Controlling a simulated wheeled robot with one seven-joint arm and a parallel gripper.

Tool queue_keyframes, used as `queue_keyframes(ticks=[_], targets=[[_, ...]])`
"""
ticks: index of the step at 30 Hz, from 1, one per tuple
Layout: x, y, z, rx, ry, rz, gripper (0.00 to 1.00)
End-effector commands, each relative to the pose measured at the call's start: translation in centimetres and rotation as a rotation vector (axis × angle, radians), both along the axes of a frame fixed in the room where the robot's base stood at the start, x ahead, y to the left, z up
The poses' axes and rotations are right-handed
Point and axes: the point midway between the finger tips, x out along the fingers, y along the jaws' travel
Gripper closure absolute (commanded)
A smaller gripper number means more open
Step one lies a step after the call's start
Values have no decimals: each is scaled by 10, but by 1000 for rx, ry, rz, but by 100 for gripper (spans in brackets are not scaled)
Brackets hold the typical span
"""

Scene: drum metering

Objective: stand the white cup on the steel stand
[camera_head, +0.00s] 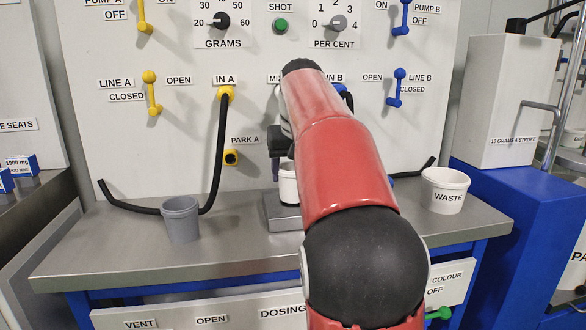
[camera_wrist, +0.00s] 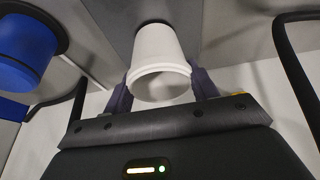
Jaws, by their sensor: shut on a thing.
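The white cup (camera_head: 288,185) is partly hidden behind my red arm in the head view. In the wrist view the white cup (camera_wrist: 158,50) is between the two dark fingers of my gripper (camera_wrist: 163,85), which is shut on it. The cup's wide rim faces the wrist camera and its narrow end points away. The steel stand (camera_head: 284,219) is a low grey block on the bench, partly covered by my arm. The cup is over the stand and looks upright. Its base appears at or very close to the stand's top; I cannot tell whether they touch.
A grey cup (camera_head: 181,222) stands on the bench (camera_head: 110,255) at the left. A white WASTE tub (camera_head: 444,192) stands at the right. Black hoses (camera_head: 217,150) hang from the panel. A blue round object (camera_wrist: 25,45) shows in the wrist view. Bench between grey cup and stand is clear.

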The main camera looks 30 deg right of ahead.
Motion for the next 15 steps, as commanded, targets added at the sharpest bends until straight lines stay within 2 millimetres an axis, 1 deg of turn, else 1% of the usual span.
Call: queue_keyframes(ticks=[1,7,11,12,15], targets=[[-1,1,-4,-1,-4,0,65],[-1,0,-3,-1,-5,0,65],[-1,1,-6,-1,-4,0,65],[-1,1,-7,-1,-4,0,41],[-1,1,-6,-1,-4,0,28]])
